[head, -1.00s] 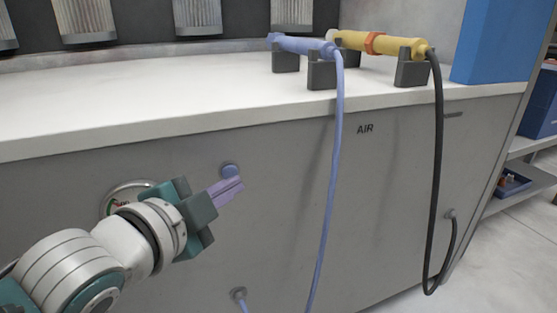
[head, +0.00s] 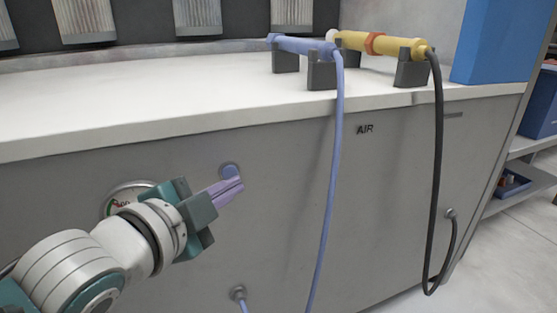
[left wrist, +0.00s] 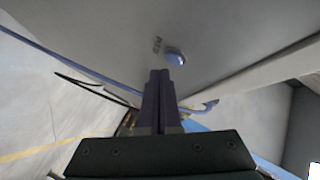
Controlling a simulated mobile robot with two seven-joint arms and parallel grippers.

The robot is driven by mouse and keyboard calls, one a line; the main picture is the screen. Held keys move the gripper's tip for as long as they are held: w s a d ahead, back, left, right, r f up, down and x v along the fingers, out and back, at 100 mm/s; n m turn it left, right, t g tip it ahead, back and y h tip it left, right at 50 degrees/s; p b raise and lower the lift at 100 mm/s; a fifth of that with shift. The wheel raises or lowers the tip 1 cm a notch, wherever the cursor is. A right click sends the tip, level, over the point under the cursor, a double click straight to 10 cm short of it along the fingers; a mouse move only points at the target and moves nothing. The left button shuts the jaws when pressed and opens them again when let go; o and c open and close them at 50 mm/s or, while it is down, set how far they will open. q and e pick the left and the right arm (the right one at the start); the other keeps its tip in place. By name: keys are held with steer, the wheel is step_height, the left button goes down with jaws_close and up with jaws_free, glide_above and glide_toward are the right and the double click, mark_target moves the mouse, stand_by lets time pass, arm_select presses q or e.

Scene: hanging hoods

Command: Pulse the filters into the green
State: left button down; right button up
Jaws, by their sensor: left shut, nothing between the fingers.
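A round gauge (head: 118,194) with a pale face and some green sits in the grey front panel. My left gripper partly covers it, so I cannot read its needle. A round blue button (head: 229,170) sits on the panel right of the gauge; it also shows in the left wrist view (left wrist: 175,57). My left gripper (head: 231,188) is shut and empty, its purple fingertips just below the button in the head view. I cannot tell if they touch it. Pleated grey filters (head: 85,20) stand along the back. My right gripper is not in view.
A blue tool (head: 302,45) and a yellow tool (head: 385,43) rest in dark holders on the white worktop (head: 150,100). Their hoses hang down the panel, right of my left gripper. "AIR" is marked on the panel. A blue box (head: 495,40) stands at right.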

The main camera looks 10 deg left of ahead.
arm_select(q)
steer(key=shift+w+a, duration=0.1)
steer(key=shift+w, duration=0.05)
stand_by(0.7)
steer(key=shift+w+a, duration=0.15)
steer(key=shift+w, duration=0.1)
steer(key=shift+w+a, duration=0.2)
steer(key=shift+w, duration=0.1)
stand_by(0.7)
stand_by(0.3)
steer(key=shift+s+d+r+p, duration=0.1)
steer(key=shift+s+d+p, duration=0.1)
steer(key=shift+s+p, duration=0.15)
steer(key=shift+s+d, duration=0.25)
steer(key=shift+s, duration=0.05)
